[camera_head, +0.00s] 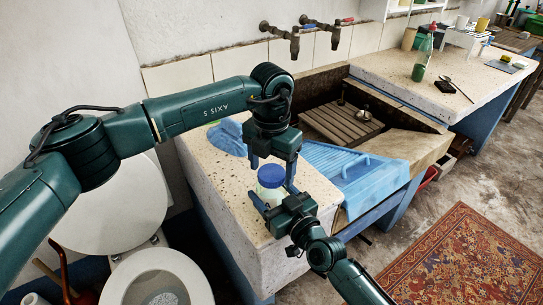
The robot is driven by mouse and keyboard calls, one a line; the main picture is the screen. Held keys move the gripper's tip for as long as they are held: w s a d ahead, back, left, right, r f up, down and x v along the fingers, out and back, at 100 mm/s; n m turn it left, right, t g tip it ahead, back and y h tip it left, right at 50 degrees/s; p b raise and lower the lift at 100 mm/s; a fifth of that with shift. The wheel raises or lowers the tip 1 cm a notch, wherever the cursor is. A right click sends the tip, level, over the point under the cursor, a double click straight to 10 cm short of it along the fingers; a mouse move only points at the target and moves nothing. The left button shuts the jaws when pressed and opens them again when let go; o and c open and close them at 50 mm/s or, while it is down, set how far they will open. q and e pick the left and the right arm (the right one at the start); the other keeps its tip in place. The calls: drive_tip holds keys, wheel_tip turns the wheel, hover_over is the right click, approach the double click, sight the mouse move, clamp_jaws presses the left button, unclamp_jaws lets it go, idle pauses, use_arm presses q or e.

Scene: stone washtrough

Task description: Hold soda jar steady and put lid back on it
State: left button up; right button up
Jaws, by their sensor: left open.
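The soda jar (267,193) is a pale, see-through jar standing near the front of the speckled stone worktop. Its blue lid (271,175) sits over the jar's mouth; I cannot tell if it is fully seated. My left gripper (271,168) points down from above, open, its fingers apart on either side of the lid. My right gripper (271,190) reaches in low from the front right. Its fingers lie on both sides of the jar's body and appear closed on it. The lower part of the jar is partly hidden by these fingers.
A blue cloth (228,138) lies behind the jar, and a blue ribbed washboard (350,170) to its right. The stone trough (342,122) lies beyond, under two taps (294,42). A green bottle (422,58) stands on the far worktop. A toilet (157,270) is at lower left.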

use_arm(q)
drive_tip(key=shift+f, duration=0.1)
drive_tip(key=c, duration=1)
drive_tip(key=o, duration=1.2)
drive_tip(key=shift+c, duration=0.2)
wheel_tip(320, 180, up, 12)
use_arm(e)
drive_tip(key=o, duration=2)
drive_tip(key=shift+c, duration=0.2)
